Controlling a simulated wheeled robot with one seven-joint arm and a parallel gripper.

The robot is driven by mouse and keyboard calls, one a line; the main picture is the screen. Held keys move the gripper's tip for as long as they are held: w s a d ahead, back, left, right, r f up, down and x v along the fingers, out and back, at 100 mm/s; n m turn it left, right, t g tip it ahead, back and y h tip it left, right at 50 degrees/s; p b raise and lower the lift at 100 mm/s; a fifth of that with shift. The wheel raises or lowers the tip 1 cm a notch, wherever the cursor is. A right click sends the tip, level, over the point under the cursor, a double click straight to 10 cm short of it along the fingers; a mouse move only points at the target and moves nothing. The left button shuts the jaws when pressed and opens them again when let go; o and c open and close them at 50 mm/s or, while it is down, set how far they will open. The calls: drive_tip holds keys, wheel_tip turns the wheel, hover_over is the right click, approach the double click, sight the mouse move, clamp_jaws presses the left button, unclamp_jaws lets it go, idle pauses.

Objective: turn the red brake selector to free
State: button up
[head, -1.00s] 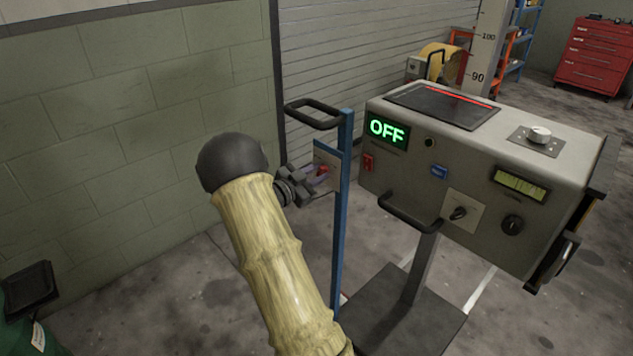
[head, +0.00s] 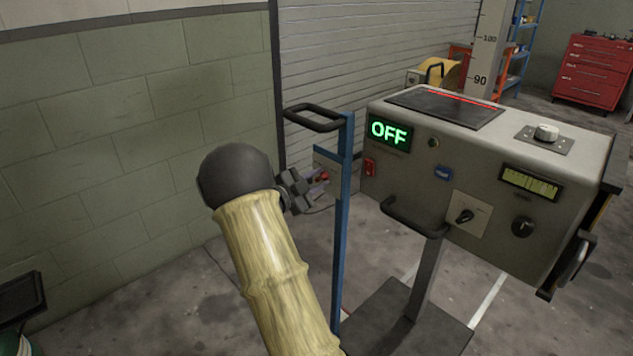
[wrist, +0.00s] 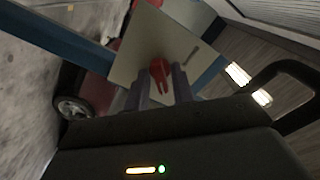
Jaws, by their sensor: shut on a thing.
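The red brake selector (wrist: 159,72) is a small red knob on a pale plate (wrist: 140,65), which is fixed to a blue post (head: 344,230). In the wrist view my gripper (wrist: 163,84) has its two grey fingers on either side of the knob, shut on it. The plate has a dark slanted mark to the right of the knob. In the head view my gripper (head: 318,178) reaches the plate from the left.
A black handle loop (head: 314,117) tops the post. Close to the right stands a grey console (head: 400,180) with a green OFF display (head: 389,132) and a protruding black handle (head: 412,219). A block wall (head: 120,120) is on the left.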

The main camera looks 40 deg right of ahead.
drive_tip(key=o, duration=0.7)
drive_tip(key=shift+a, duration=0.15)
drive_tip(key=a, duration=0.5)
drive_tip(key=s+a+p, duration=0.1)
drive_tip(key=a, duration=1.1)
drive_tip(key=shift+s+a+p, duration=0.1)
drive_tip(key=shift+s+p, duration=0.1)
drive_tip(key=shift+p, duration=0.2)
drive_tip(key=shift+w, duration=0.1)
